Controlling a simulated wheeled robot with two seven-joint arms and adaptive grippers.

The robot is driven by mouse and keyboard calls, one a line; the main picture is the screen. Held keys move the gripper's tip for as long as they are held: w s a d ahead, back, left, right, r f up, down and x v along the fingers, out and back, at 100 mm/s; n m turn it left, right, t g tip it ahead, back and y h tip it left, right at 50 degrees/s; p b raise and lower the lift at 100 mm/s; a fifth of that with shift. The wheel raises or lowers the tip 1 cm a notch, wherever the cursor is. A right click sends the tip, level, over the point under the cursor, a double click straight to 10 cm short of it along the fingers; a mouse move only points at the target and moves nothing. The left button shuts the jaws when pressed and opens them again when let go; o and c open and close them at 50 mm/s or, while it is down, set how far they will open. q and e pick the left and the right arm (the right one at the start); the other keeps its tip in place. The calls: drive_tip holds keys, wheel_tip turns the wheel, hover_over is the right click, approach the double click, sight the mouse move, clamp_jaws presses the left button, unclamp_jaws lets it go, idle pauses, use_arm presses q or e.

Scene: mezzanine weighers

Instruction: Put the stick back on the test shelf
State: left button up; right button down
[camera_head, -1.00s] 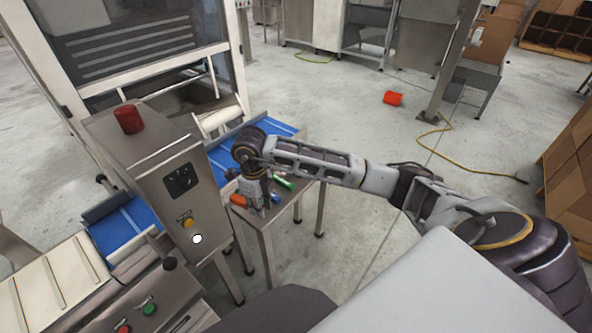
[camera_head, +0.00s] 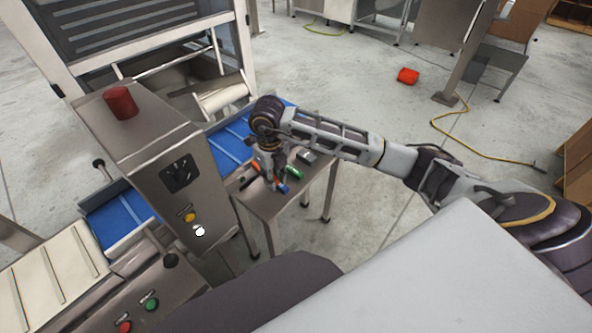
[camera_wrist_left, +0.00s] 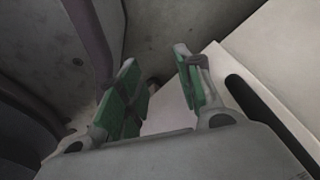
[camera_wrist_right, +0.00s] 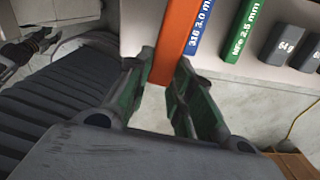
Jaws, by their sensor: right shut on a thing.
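My right gripper (camera_head: 270,178) is over the small steel shelf (camera_head: 318,180) beside the blue conveyor. In the right wrist view its fingers (camera_wrist_right: 165,88) are shut on an orange stick (camera_wrist_right: 176,40), which runs up between the fingertips. The orange stick (camera_head: 256,168) partly shows beside the gripper in the head view. A blue stick (camera_wrist_right: 199,25) marked 316 3.0 mm and a green stick (camera_wrist_right: 243,28) marked NFe 2.5 mm lie beside it. I cannot tell whether the orange stick touches the shelf. My left gripper (camera_wrist_left: 160,90) is open and empty, away from the shelf.
Dark grey blocks (camera_wrist_right: 285,43) sit beyond the green stick. A steel control box (camera_head: 165,165) with a red lamp (camera_head: 120,102) stands left of the shelf, close to the arm. The blue conveyor (camera_head: 228,148) runs behind. Open floor lies to the right, with a yellow cable (camera_head: 470,150).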

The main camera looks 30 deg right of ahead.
hover_over(277, 203)
drive_tip(key=shift+w+f, duration=0.1)
drive_tip(key=shift+f, duration=3)
use_arm(q)
drive_tip(key=shift+w+d+r, duration=0.1)
drive_tip(key=shift+w+d, duration=0.05)
drive_tip(key=shift+w, duration=0.3)
use_arm(e)
drive_tip(key=shift+f, duration=1.85)
use_arm(q)
drive_tip(key=shift+d, duration=0.2)
drive_tip(key=shift+w+b, duration=0.1)
drive_tip(key=shift+b, duration=0.25)
use_arm(e)
drive_tip(key=shift+f, duration=0.15)
drive_tip(key=c, duration=1.5)
unclamp_jaws()
use_arm(q)
drive_tip(key=shift+w+d+r, duration=0.1)
drive_tip(key=shift+w, duration=0.15)
